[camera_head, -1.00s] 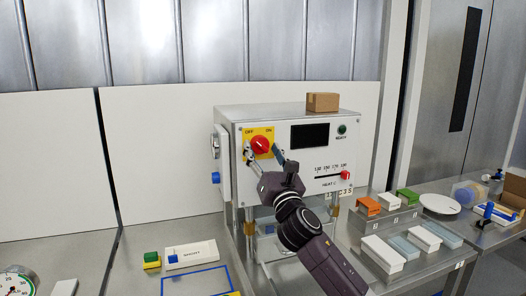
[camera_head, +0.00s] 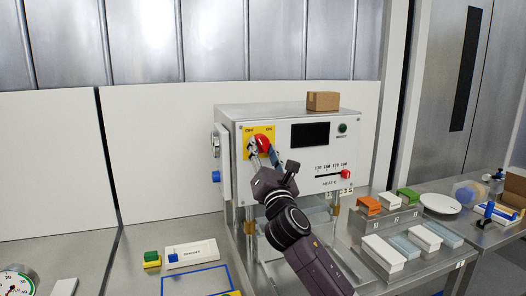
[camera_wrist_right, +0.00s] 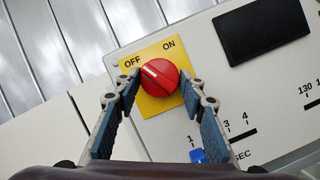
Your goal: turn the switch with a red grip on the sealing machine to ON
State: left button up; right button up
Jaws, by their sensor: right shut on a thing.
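The sealing machine (camera_head: 228,190) is a grey metal box on the table. Its front has a yellow plate (camera_head: 247,133) marked OFF and ON, bearing a round switch with a red grip (camera_head: 264,142). In the right wrist view the red grip (camera_wrist_right: 160,76) shows a white line slanting up-left, toward the OFF label (camera_wrist_right: 131,61). The ON label (camera_wrist_right: 168,43) is above it to the right. My right gripper (camera_head: 262,152) is shut on the red grip, one finger on each side in the right wrist view (camera_wrist_right: 159,88). My left gripper is not in view.
A cardboard box (camera_head: 323,101) lies on top of the machine. A dark display (camera_head: 310,134), a green button (camera_head: 342,128) and a red heat slider (camera_head: 345,174) are right of the switch. A blue slider knob (camera_wrist_right: 198,156) is below it.

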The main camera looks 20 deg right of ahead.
jog(key=m+h, duration=0.1)
jog(key=m, duration=0.1)
jog(key=m+g+h, duration=0.1)
jog(key=m, duration=0.2)
jog(key=shift+a+r, duration=0.1)
jog(key=shift+a, duration=0.1)
jog(key=m+p, duration=0.1)
jog(key=m, duration=0.1)
jog(key=m+g+h, duration=0.1)
jog(key=m, duration=0.1)
jog(key=shift+a+r+m+g+h+p, duration=0.1)
jog(key=shift+m+g+h+p, duration=0.2)
jog(key=shift+p, duration=0.05)
jog(key=m+g+p, duration=0.1)
jog(key=m, duration=0.1)
jog(key=m+p, duration=0.1)
jog(key=m, duration=0.2)
jog(key=shift+r+g+h, duration=0.2)
jog(key=shift+g+h, duration=0.2)
jog(key=shift+m+g+p, duration=0.5)
jog(key=shift+m+p, duration=0.65)
jog(key=shift+m, duration=0.25)
jog(key=o, duration=1.2)
jog(key=shift+c, duration=0.2)
jog(key=shift+s, duration=0.1)
